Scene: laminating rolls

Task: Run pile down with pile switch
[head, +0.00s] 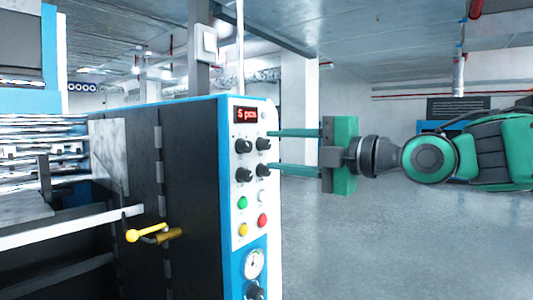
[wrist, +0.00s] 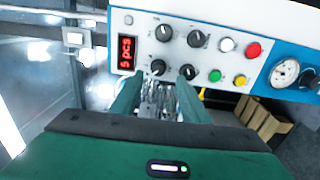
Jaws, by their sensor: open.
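The control panel (head: 250,190) carries several black knobs, and their labels are too small to read, so I cannot tell which is the pile switch. My gripper (head: 268,149) is open, its fingers pointing left at the panel. I cannot tell whether the fingers touch the panel.
A red display (head: 246,115) reads "5 pcs". Green (head: 243,203), white, yellow and red (head: 262,220) buttons and a gauge (head: 254,264) sit lower on the panel. A yellow-knobbed lever (head: 132,235) sticks out at left. The floor (head: 350,240) at right is clear.

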